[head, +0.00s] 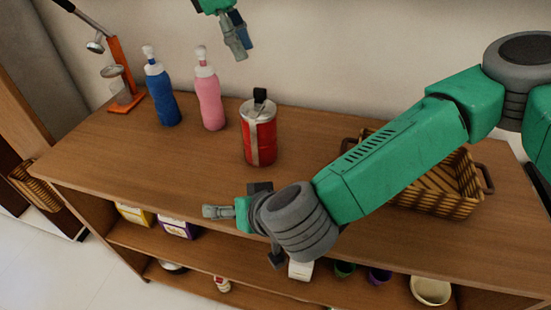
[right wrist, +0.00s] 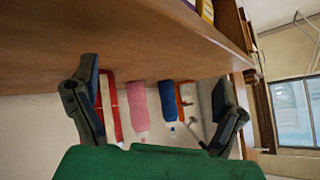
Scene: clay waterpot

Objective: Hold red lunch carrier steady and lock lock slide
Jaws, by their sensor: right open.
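The red lunch carrier (head: 260,138) stands upright on the wooden counter. It has a silvery lid, a pale strip down its side and a black piece (head: 260,95) on top. I cannot make out which part is the lock slide. My left gripper (head: 237,48) hangs above and behind the carrier, apart from it; its jaw gap is unclear. My right gripper (head: 228,212) is in front of the carrier near the counter's front edge, apart from it. In the right wrist view its fingers are open and empty, with the red carrier (right wrist: 111,108) partly hidden behind one finger.
A pink bottle (head: 209,98) and a blue bottle (head: 161,95) stand left of the carrier. An orange stand (head: 124,75) with metal utensils is at the far left. A wicker basket (head: 445,190) is at right, behind my right arm. Shelves below hold boxes and bowls.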

